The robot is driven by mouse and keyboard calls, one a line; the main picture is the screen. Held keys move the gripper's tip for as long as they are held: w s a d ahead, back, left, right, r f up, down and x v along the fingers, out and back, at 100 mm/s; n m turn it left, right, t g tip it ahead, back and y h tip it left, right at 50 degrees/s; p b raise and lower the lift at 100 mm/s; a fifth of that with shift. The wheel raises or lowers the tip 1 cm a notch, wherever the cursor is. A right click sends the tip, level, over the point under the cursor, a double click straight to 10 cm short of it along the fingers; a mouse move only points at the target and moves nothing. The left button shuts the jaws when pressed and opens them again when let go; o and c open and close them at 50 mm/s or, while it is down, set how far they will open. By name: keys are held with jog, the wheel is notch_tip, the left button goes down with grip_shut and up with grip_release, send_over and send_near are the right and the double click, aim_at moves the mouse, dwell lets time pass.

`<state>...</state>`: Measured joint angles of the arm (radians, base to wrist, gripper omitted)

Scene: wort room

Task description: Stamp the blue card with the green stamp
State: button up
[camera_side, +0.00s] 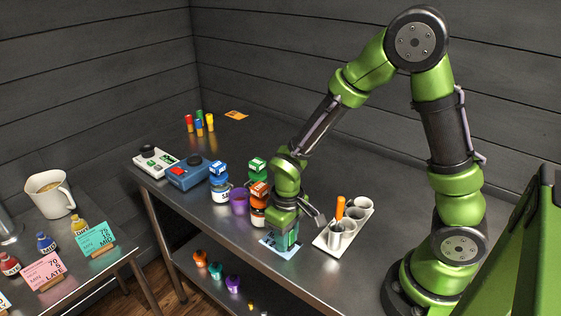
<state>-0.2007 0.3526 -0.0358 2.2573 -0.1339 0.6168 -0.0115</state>
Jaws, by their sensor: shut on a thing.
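The blue card (268,246) lies flat near the front edge of the metal table, a light blue sheet partly covered from above. My gripper (284,228) points down over it and is shut on the green stamp (287,241), a small green block mostly hidden by the fingers. The stamp is over the card, at or very near its surface. I cannot tell whether it touches, and any mark beneath it is hidden.
A white tray (322,243) with cups is close right. A blue device (189,175) stands farther left. The table's back is mostly clear.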

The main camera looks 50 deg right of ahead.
jog(key=shift+f, duration=0.45)
dwell(0.7)
jog(key=shift+r, duration=3.5)
